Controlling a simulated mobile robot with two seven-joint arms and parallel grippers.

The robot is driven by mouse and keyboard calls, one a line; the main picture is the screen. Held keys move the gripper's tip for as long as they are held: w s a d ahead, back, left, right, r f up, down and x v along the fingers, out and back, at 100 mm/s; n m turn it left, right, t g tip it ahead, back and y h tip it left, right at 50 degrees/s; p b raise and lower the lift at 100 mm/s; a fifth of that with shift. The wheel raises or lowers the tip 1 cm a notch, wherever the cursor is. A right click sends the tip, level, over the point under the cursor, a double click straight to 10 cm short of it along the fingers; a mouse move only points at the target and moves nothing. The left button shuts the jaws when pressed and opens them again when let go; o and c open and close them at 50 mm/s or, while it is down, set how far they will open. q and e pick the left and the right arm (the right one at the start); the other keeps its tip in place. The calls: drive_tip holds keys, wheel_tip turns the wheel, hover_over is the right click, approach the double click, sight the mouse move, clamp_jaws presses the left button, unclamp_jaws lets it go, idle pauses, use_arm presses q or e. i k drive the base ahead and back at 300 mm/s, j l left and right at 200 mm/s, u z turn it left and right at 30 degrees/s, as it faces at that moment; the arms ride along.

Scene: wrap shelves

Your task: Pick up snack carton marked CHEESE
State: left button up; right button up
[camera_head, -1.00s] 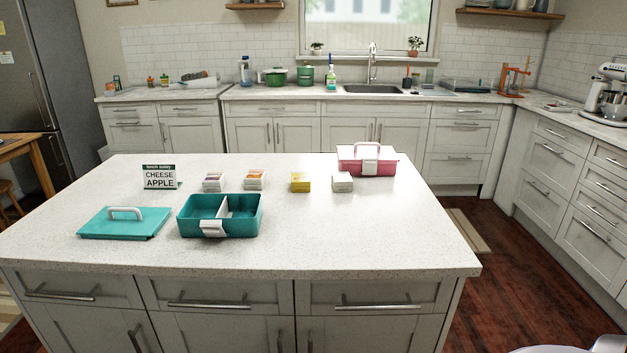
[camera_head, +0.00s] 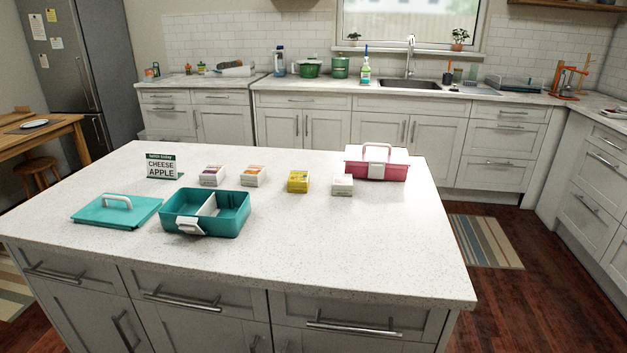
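Several small cartons stand in a row on the white island. From the left they are a white one with a purplish label (camera_head: 212,176), a white one with an orange label (camera_head: 253,176), a yellow one (camera_head: 298,181) and a plain white one (camera_head: 342,185). Their print is too small to read, so I cannot tell for sure which is marked CHEESE. A sign (camera_head: 161,166) reads CHEESE and APPLE. An open teal lunch box (camera_head: 228,222) with a white divider stands in front of the cartons and looks empty. Neither of my grippers is in view.
A teal lid (camera_head: 117,210) with a white handle lies left of the lunch box. A closed pink box (camera_head: 376,164) stands at the back right of the island (camera_head: 350,245). The island's front right is clear, and open wooden floor (camera_head: 420,335) lies to its right.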

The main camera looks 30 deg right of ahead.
sight(298, 182)
drive_tip(key=k+l, duration=0.1)
drive_tip(key=l, duration=0.65)
drive_tip(key=k+l, duration=0.1)
drive_tip(key=l, duration=1.45)
drive_tip(key=k, duration=0.05)
